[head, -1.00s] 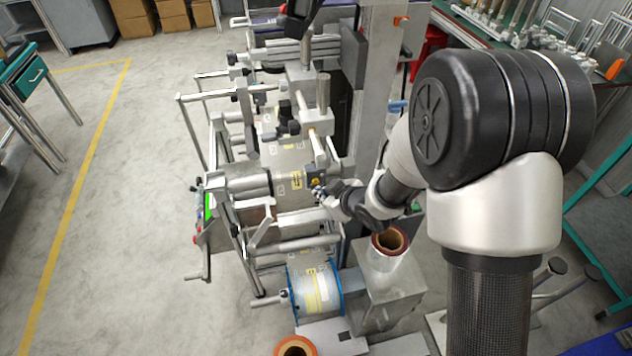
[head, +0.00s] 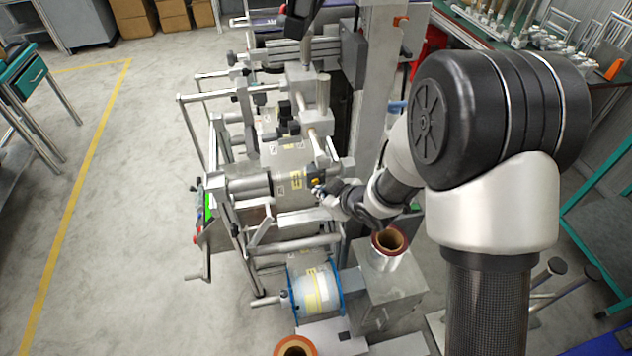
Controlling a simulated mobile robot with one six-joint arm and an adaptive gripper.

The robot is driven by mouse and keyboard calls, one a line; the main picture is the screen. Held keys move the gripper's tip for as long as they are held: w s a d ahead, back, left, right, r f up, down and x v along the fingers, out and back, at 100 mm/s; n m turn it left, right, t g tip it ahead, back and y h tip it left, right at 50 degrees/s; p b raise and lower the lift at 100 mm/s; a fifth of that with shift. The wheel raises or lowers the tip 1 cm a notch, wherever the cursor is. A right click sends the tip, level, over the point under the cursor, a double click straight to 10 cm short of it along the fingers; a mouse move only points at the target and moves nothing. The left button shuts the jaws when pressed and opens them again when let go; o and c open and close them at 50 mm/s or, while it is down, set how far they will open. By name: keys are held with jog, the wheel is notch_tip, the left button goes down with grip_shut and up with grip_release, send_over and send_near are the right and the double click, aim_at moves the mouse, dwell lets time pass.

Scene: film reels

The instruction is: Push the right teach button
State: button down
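The film machine (head: 300,130) stands in the middle of the head view with a printed film web running over its rollers. A small yellow-and-dark sensor unit (head: 314,182) sits at the web's right edge; its teach buttons are too small to make out. My gripper (head: 322,192) is right at this unit, coming in from the right. Its fingers are small and dark against the machine, so whether they are open or shut and whether they touch the unit cannot be told.
A film reel with blue flanges (head: 316,290) hangs below the web. A brown-cored roll (head: 389,241) stands on a grey metal box (head: 388,290) under my arm. An orange-rimmed roll (head: 296,347) is at the bottom edge.

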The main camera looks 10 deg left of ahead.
jog(key=shift+w+a, duration=0.1)
jog(key=shift+w, duration=0.1)
jog(key=shift+w+a, duration=0.15)
jog(key=shift+w, duration=0.2)
dwell(0.6)
jog(key=shift+s, duration=0.15)
jog(key=shift+s+d, duration=0.35)
jog(key=shift+s, duration=0.2)
jog(key=s, duration=0.1)
jog(key=s+d+b, duration=0.1)
jog(key=s, duration=0.1)
jog(key=s+d, duration=0.1)
jog(key=shift+s+b, duration=0.3)
jog(key=shift+b, duration=0.05)
jog(key=shift+d, duration=0.1)
dwell(0.6)
